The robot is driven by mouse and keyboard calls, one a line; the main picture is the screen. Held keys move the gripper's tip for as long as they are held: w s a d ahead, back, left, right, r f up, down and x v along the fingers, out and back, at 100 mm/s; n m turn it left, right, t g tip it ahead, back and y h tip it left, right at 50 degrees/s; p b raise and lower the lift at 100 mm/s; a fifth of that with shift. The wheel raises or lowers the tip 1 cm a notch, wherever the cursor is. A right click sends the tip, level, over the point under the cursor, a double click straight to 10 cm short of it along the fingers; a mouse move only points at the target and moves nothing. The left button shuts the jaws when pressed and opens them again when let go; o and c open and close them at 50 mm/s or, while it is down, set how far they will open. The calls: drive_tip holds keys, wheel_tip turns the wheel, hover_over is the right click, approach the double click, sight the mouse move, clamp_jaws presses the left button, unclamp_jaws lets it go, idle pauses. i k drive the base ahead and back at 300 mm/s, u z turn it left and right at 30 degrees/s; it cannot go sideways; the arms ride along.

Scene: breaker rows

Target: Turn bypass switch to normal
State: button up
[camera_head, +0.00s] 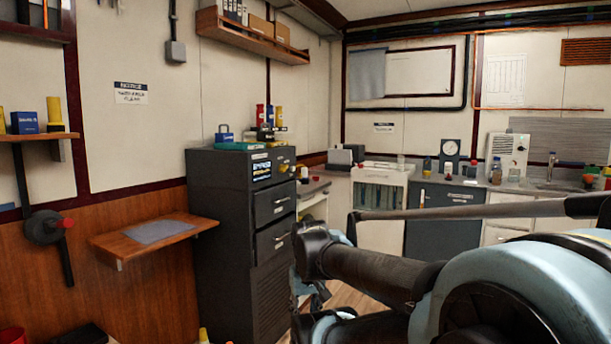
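No switch that I can read as the bypass switch stands out in the head view. A dark grey cabinet (224,235) stands left of centre. Its top front has a lit display (262,170) and small yellow controls (284,160), too small to read. A round dark wall device with a red knob (69,223) is at the far left. A grey switch box (175,52) hangs high on the left wall. My arm fills the lower right, with a black link and pale blue housing. My gripper cannot be made out.
A wooden wall shelf with a grey mat (160,232) juts out left of the cabinet. A counter with a sink (552,186) and bottles runs along the back wall. My arm hides part of the floor.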

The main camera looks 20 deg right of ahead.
sight(281, 168)
drive_tip(key=z, duration=0.45)
drive_tip(key=k, duration=1)
drive_tip(key=z, duration=0.9)
drive_tip(key=i, duration=1.65)
drive_tip(key=u, duration=0.8)
drive_tip(key=i, duration=0.5)
drive_tip(key=u, duration=0.35)
